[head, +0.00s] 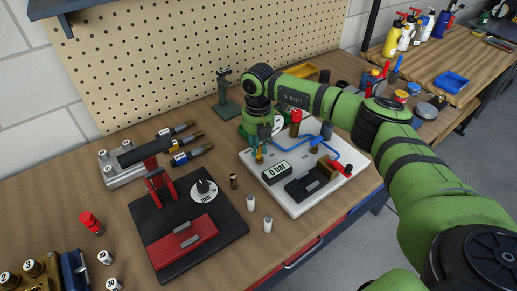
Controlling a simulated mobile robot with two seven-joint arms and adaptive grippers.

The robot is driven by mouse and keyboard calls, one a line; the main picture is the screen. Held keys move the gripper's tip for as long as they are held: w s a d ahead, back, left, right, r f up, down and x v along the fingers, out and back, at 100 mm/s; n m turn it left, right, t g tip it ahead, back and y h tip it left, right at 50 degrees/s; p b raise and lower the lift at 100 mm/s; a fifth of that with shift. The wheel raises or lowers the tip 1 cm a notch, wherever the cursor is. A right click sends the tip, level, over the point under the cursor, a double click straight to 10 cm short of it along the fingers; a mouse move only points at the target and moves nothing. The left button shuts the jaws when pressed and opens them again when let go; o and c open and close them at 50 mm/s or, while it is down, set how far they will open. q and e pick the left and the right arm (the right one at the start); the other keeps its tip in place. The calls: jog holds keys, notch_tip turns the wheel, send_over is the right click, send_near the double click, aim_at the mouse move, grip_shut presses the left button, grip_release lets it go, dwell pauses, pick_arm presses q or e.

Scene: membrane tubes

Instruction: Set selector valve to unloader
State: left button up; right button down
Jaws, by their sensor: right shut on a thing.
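A white board (333,188) on the bench carries blue tubing (290,143), a display reading 0 bar (277,172), a black open box (306,187) and a red-topped fitting (295,122). My right gripper (262,146) points down at the board's back left corner. It is shut on a small part there, seemingly the selector valve, mostly hidden by the fingers. A brass fitting (259,155) shows just below the fingers. The valve's setting and any unloader label cannot be read. My left gripper is not in view.
Left of the board, a black plate (222,222) holds a dial, a red clamp and a red block. Small vials (251,203) stand between plate and board. A pegboard (190,60) rises behind. My right arm crosses above the board's back right side.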

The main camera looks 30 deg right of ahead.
jog(key=n+b, duration=0.1)
jog(key=n, duration=0.1)
jog(key=n+b, duration=0.2)
jog(key=n, duration=0.1)
jog(key=shift+s+a+f+n, duration=0.1)
jog(key=shift+f+n, duration=0.05)
jog(key=shift+n, duration=0.15)
jog(key=shift+s+n+b, duration=0.1)
jog(key=shift+n+b, duration=0.75)
jog(key=shift+n, duration=1.25)
jog(key=c, duration=1.1)
grip_release()
